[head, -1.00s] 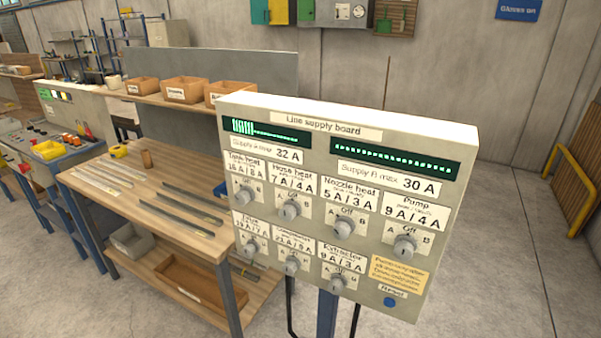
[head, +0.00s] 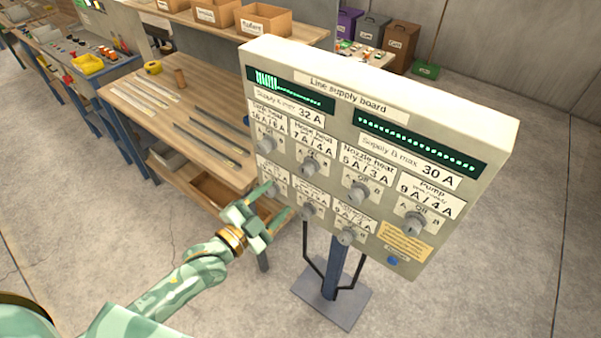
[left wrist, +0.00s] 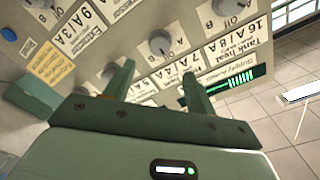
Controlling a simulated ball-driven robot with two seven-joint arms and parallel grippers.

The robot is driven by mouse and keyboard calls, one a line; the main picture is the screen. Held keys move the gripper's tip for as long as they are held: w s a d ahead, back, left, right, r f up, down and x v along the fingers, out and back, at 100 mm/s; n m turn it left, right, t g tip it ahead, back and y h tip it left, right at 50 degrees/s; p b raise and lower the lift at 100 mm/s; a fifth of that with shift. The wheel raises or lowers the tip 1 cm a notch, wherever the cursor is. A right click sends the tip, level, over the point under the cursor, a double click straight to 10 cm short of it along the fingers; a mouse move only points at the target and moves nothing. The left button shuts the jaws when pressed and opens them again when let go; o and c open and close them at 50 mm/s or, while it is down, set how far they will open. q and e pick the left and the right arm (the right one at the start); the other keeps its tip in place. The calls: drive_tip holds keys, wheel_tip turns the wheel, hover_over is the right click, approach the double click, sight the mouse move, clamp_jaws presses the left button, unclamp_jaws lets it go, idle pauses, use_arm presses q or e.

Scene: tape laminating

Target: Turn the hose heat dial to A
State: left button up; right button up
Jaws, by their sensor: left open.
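The hose heat dial (head: 309,167) is a grey knob in the upper row of the line supply board (head: 450,115), second from the left, under the label "Hose heat 7A/4A". Its setting is too small to read. My left gripper (head: 277,200) is open and empty, in front of the board's lower left part, below and left of this dial. In the left wrist view the board is upside down. There a grey knob (left wrist: 160,42), which looks like the hose heat dial, lies beyond the spread fingers (left wrist: 156,70), apart from them. My right gripper is out of view.
The tank heat dial (head: 267,145) and nozzle heat dial (head: 359,190) flank it, with more knobs in the lower row. A blue reset button (head: 392,260) sits at the lower right. A wooden workbench (head: 170,115) with strips stands behind, left of the board.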

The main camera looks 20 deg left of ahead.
sight(303, 173)
use_arm(q)
drive_tip(key=x, duration=1)
drive_tip(key=c, duration=1)
